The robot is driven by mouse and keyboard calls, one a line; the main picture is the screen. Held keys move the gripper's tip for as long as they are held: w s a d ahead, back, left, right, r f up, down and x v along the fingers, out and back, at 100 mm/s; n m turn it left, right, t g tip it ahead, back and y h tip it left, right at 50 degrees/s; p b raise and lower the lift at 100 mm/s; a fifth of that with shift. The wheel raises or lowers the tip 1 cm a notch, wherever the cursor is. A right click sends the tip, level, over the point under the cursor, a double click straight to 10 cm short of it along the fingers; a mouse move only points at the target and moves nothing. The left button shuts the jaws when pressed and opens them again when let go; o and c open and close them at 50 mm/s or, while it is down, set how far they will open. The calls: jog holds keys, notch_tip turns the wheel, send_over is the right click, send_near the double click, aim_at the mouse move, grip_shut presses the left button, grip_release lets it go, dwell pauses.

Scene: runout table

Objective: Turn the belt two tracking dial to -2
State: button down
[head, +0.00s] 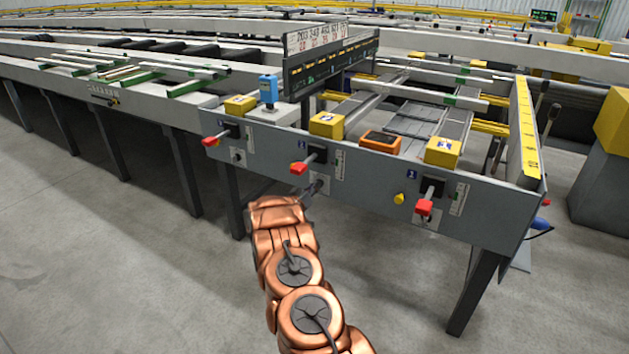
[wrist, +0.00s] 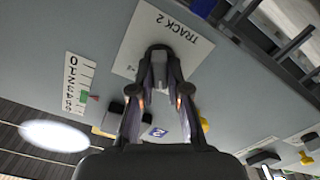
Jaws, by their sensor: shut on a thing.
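My gripper (head: 316,188) reaches the front panel (head: 260,160) at the middle station, below its red-handled switch. In the wrist view, my gripper (wrist: 160,62) has its fingertips closed around the dark tracking dial (wrist: 159,68). The dial sits on a white plate marked TRACK 2 (wrist: 160,18), which appears upside down. A small printed mark that looks like -2 shows at the plate's left edge. The fingers cover most of the dial, so I cannot tell where its pointer stands. In the head view my gripper and wrist hide the dial.
A red-handled switch (head: 300,168) projects just above my gripper. Similar red switches stand left (head: 211,141) and right (head: 424,206). A numbered scale (wrist: 78,84) with a green band is beside the plate. A yellow knob (head: 398,198) is to the right. The floor in front is clear.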

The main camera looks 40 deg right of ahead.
jog(key=shift+n+p, duration=0.6)
jog(key=shift+p, duration=0.05)
jog(key=shift+n, duration=0.3)
jog(key=c, duration=1.1)
grip_release()
jog(key=shift+c, duration=0.2)
jog(key=shift+a, duration=0.1)
jog(key=v, duration=1.1)
jog(key=shift+a, duration=0.4)
jog(key=shift+s, duration=0.1)
